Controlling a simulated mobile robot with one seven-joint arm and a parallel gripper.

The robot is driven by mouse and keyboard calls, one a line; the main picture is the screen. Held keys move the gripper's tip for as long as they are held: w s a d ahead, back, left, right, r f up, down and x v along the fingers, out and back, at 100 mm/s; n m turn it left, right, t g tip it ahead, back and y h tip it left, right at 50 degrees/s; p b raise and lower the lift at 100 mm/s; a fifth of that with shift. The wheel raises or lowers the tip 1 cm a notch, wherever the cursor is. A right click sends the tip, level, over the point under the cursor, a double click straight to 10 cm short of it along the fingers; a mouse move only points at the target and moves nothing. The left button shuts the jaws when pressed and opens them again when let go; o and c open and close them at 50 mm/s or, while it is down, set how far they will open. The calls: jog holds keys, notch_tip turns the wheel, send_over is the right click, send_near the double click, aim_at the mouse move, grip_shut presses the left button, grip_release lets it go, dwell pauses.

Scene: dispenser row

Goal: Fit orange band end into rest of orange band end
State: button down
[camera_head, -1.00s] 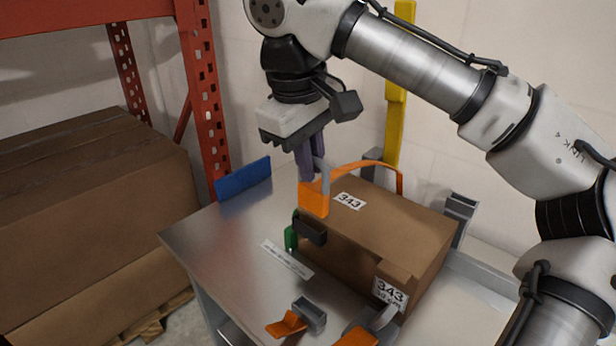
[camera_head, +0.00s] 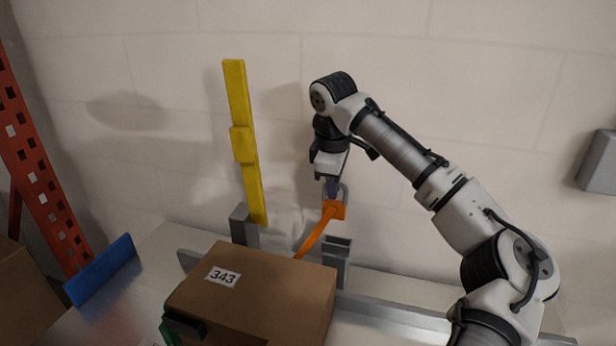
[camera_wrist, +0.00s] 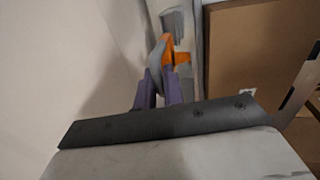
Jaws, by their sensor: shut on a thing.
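My gripper (camera_head: 332,188) is shut on the grey loop of the orange band end (camera_head: 334,210), behind the cardboard box. An orange strap (camera_head: 314,236) runs from the band end down behind the box. A grey open-topped holder (camera_head: 337,262), which looks like the rest, stands behind the box below the band end. The band end is above this holder and apart from it. In the wrist view the orange band end (camera_wrist: 168,50) shows beyond the purple fingers (camera_wrist: 157,95); its lower part is hidden.
The cardboard box (camera_head: 255,290) with a 343 label sits on the metal table. A yellow post (camera_head: 244,145) rises from a second grey holder (camera_head: 243,228) to the left. A blue panel (camera_head: 101,270) stands at the table's left edge. The wall is close behind.

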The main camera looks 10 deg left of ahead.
aim_at(337, 219)
jog(key=f+b, duration=0.2)
jog(key=f, duration=0.1)
jog(key=f+b, duration=0.3)
jog(key=d+f+b, duration=0.1)
jog(key=f+b, duration=0.2)
jog(key=shift+w, duration=0.35)
jog(key=shift+f, duration=0.35)
dwell(0.5)
jog(key=c, duration=1.4)
grip_release()
jog(key=shift+c, duration=0.2)
jog(key=shift+r, duration=0.1)
notch_tip(337, 219, up, 13)
jog(key=s, duration=0.2)
jog(key=shift+s+a+r, duration=0.15)
jog(key=shift+s+a, duration=0.05)
jog(key=shift+s, duration=0.15)
